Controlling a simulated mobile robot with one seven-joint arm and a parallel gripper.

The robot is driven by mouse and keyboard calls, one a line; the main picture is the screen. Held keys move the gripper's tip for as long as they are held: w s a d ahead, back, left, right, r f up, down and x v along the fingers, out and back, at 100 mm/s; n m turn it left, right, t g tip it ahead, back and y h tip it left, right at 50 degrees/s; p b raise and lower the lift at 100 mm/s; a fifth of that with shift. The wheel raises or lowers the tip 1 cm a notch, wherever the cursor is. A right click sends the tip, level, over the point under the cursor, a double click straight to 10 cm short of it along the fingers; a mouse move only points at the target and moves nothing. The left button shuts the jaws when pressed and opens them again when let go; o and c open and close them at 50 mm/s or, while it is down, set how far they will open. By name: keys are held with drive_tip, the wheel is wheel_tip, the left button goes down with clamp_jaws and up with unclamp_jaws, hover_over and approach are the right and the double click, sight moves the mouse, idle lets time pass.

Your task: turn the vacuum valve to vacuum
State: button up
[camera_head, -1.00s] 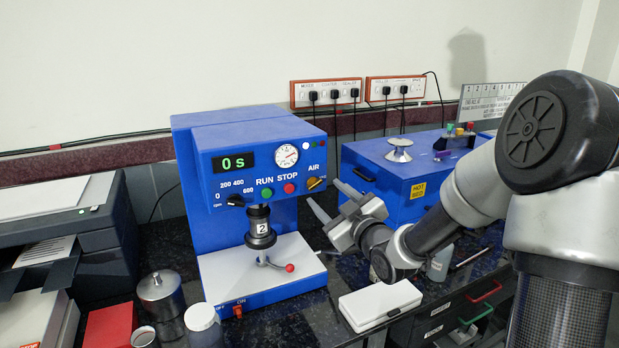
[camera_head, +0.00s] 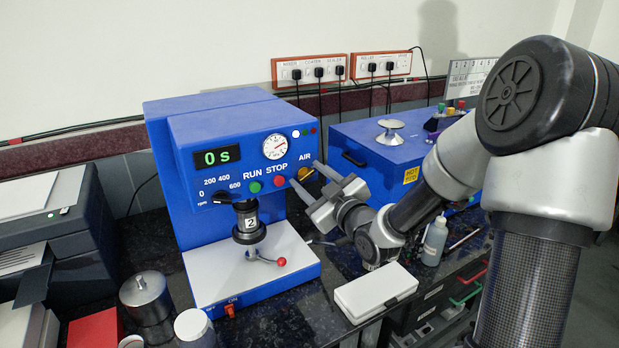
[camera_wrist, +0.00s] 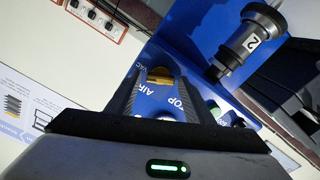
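The vacuum valve is a small brass-yellow knob (camera_head: 304,174) on the front panel of the blue spin coater (camera_head: 160,140), below the AIR label. In the wrist view the knob (camera_wrist: 160,79) shows between my fingers, with VAC lettering at its upper left and AIR lettering nearer the camera. My gripper (camera_head: 308,176) is open, its fingertips one on each side of the knob. In the wrist view my gripper (camera_wrist: 160,76) shows a gap between each finger and the knob. I cannot tell whether the tips reach its full depth.
The red STOP button (camera_head: 279,182) and green RUN button (camera_head: 254,187) are close left of my fingers. A chuck marked 2 (camera_head: 249,224) stands over the white deck. A blue hot bed (camera_head: 345,135) is at the right. A white box (camera_head: 375,292) lies below my wrist.

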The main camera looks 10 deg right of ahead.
drive_tip(key=c, duration=0.8)
drive_tip(key=m, duration=0.5)
drive_tip(key=shift+r+m, duration=0.1)
drive_tip(key=shift+m, duration=0.2)
drive_tip(key=o, duration=1.1)
drive_tip(key=shift+w, duration=0.1)
drive_tip(key=shift+c, duration=0.2)
drive_tip(key=shift+d, duration=0.1)
